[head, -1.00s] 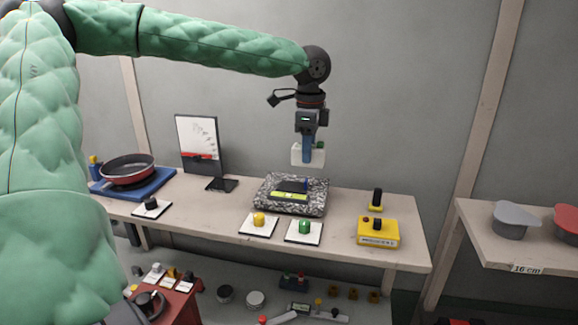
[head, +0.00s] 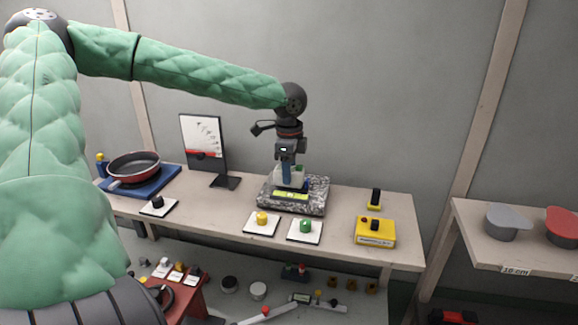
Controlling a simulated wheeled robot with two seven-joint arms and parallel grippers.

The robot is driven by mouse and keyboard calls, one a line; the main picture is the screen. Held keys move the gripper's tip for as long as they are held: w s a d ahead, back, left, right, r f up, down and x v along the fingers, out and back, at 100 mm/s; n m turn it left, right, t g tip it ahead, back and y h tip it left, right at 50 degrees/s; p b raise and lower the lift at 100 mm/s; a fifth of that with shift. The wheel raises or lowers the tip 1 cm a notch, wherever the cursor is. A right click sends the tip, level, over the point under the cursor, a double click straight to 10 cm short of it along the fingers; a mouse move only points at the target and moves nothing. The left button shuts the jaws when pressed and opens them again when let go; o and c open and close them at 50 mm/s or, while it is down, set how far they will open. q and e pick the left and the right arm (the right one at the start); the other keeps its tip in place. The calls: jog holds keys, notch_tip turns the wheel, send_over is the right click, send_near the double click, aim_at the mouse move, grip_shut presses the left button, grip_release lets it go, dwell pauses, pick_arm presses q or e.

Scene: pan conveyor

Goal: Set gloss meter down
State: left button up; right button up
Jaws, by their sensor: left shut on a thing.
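My left gripper (head: 287,163) points straight down and is shut on a pale, boxy instrument with a green spot, apparently the gloss meter (head: 296,179). The gripper's blue fingers cover part of it. The instrument is at the back of the speckled granite block (head: 305,208), just above or touching the blue-and-lime piece (head: 291,195) on that block. I cannot tell whether it bears on anything. My right gripper is not in view.
On the bench (head: 340,242), a black-framed panel (head: 203,138) and a red pan (head: 134,167) on a blue base are to the left. Yellow (head: 262,219) and green (head: 306,226) knobs stand in front of the block. A yellow box (head: 376,231) stands to the right.

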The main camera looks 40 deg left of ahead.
pick_arm(q)
jog(key=shift+f, duration=0.1)
jog(key=o, duration=1.2)
jog(key=shift+f, duration=0.1)
jog(key=shift+c, duration=0.2)
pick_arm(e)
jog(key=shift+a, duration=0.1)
pick_arm(q)
jog(key=shift+r+b, duration=0.35)
jog(key=shift+r, duration=0.3)
notch_tip(320, 180, up, 2)
jog(key=shift+r+b, duration=0.1)
jog(key=shift+b, duration=0.4)
notch_tip(320, 180, up, 9)
jog(key=b, duration=0.2)
jog(key=shift+b, duration=0.4)
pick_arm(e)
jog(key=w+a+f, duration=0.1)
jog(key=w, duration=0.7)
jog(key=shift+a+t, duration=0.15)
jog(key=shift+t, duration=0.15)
